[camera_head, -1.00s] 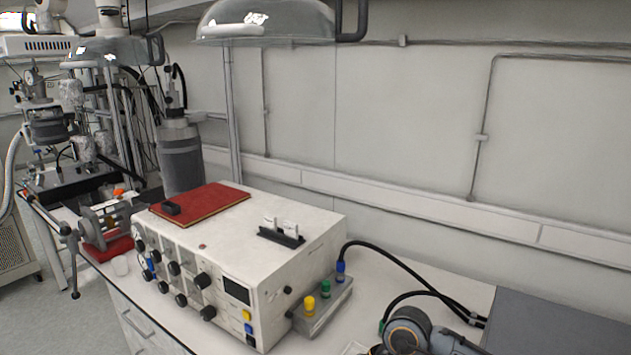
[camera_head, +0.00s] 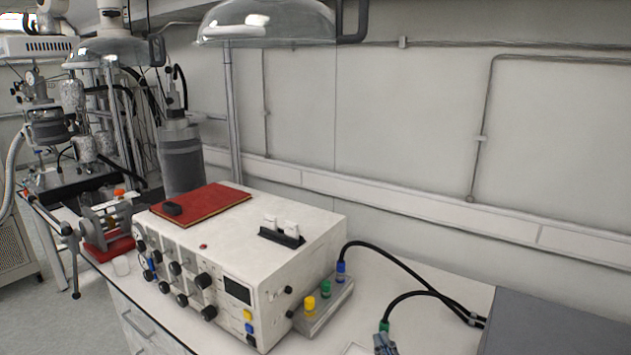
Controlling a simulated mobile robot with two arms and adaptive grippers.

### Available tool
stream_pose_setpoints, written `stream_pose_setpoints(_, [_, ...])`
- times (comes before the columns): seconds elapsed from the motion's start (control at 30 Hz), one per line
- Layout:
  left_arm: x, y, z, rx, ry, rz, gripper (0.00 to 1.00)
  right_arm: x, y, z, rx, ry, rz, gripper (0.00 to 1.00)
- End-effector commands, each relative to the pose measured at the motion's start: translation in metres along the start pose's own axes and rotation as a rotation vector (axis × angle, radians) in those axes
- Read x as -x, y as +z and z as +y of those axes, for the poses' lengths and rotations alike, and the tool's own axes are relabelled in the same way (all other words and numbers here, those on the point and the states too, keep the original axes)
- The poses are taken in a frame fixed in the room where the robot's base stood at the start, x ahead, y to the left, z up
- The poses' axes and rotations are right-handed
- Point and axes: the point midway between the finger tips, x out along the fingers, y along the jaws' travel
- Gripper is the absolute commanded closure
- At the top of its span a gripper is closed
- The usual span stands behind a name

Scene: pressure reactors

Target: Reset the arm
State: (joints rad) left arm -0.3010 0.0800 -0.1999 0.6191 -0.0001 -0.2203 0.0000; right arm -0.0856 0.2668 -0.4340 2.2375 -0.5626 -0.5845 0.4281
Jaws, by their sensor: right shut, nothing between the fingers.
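My right gripper (camera_head: 385,342) shows only as a small grey-blue tip at the bottom edge of the head view, right of centre. It is shut and holds nothing. The tip is just below a green plug (camera_head: 384,327) on a black cable, and I cannot tell whether they touch. The rest of my right arm is out of the picture. My left gripper is not in view.
A white control box (camera_head: 300,228) with black knobs and a red book (camera_head: 212,200) on top stands on the bench. Black cables (camera_head: 405,262) cross the bench at right, beside a grey box (camera_head: 560,325). A clamp device (camera_head: 105,215) stands at left.

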Motion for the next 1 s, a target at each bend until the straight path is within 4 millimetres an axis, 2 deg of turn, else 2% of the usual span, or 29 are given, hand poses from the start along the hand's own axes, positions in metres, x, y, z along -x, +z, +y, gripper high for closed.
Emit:
stream_pose_setpoints(0.03, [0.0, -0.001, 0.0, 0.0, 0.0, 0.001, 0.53, 0.015, 0.034, 0.009, -0.036, 0.032, -0.14, 1.0])
stream_pose_setpoints(0.1, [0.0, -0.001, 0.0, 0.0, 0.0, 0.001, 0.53, 0.042, 0.08, 0.017, -0.073, 0.058, -0.342, 1.0])
stream_pose_setpoints(0.2, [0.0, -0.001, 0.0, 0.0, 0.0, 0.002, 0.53, 0.088, 0.133, 0.019, -0.112, 0.056, -0.6, 1.0])
stream_pose_setpoints(0.3, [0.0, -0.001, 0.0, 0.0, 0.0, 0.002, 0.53, 0.133, 0.169, 0.015, -0.138, 0.027, -0.803, 1.0])
stream_pose_setpoints(0.4, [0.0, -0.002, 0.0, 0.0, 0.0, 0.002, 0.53, 0.174, 0.191, 0.008, -0.157, -0.014, -0.964, 1.0])
stream_pose_setpoints(0.5, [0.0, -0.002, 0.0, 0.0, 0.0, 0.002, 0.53, 0.211, 0.205, 0.001, -0.175, -0.061, -1.097, 1.0])
stream_pose_setpoints(0.67, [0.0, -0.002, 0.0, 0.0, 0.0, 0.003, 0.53, 0.268, 0.217, -0.011, -0.198, -0.149, -1.285, 1.0])
stream_pose_setpoints(0.87, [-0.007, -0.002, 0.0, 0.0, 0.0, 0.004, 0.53, 0.257, 0.274, -0.026, -0.194, -0.157, -1.308, 1.0])
stream_pose_setpoints(1.0, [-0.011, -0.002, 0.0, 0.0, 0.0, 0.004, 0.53, 0.253, 0.32, -0.039, -0.193, -0.162, -1.324, 1.0])
